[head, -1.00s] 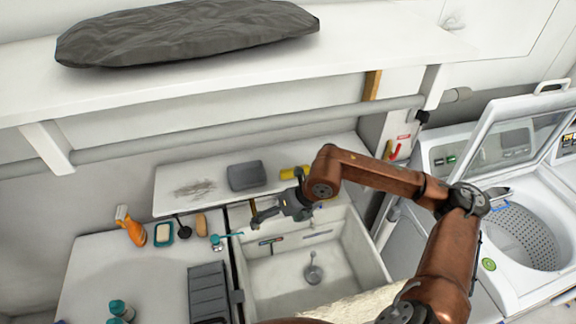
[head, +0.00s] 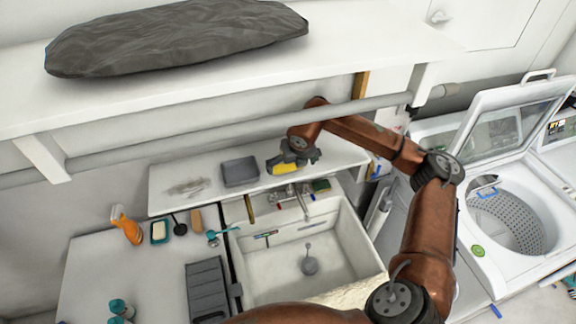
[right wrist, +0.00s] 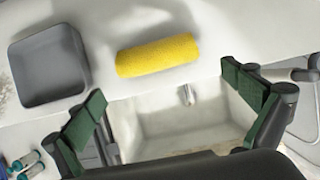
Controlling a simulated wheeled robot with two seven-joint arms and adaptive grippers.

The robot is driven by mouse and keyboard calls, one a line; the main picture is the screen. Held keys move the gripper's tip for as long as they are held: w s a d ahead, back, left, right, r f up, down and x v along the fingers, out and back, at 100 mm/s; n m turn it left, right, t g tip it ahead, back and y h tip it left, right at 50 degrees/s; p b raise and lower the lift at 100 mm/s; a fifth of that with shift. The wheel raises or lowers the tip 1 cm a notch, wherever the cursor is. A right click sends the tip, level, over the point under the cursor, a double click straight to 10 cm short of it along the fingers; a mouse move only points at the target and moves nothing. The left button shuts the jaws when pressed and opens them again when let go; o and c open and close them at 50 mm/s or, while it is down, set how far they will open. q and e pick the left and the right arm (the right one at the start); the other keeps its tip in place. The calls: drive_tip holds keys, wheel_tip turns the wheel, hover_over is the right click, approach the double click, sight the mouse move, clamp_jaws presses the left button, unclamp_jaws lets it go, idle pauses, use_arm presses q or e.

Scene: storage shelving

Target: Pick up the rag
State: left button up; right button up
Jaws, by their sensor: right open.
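A yellow rolled cloth, which looks like the rag (head: 283,169), lies on the narrow white ledge behind the sink. In the right wrist view the yellow rag (right wrist: 158,55) lies lengthwise across the picture, ahead of and between the fingers. My right gripper (head: 297,158) is at the rag in the head view and hides part of it. In the right wrist view my right gripper (right wrist: 172,103) is open with nothing between its green-padded fingers, and the rag is beyond the fingertips. My left gripper is not in view.
A grey tray (head: 240,171) stands on the ledge left of the rag. A tap (head: 297,197) and sink (head: 262,286) are in front. A pipe (head: 240,132) and a shelf with a dark bag (head: 175,38) are above. A washer with raised lid (head: 512,112) is right.

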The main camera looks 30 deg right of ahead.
sight(288, 166)
drive_tip(key=w, duration=0.2)
drive_tip(key=shift+w+d+r+p, duration=0.1)
drive_tip(key=shift+w+d+p, duration=0.2)
drive_tip(key=shift+w+p, duration=0.05)
drive_tip(key=x, duration=0.2)
drive_tip(key=shift+f+p, duration=0.25)
drive_tip(key=shift+p, duration=0.1)
drive_tip(key=shift+w+d+f, duration=0.1)
drive_tip(key=shift+f, duration=0.2)
drive_tip(key=c, duration=1)
drive_tip(key=shift+c, duration=0.2)
drive_tip(key=shift+r, duration=0.1)
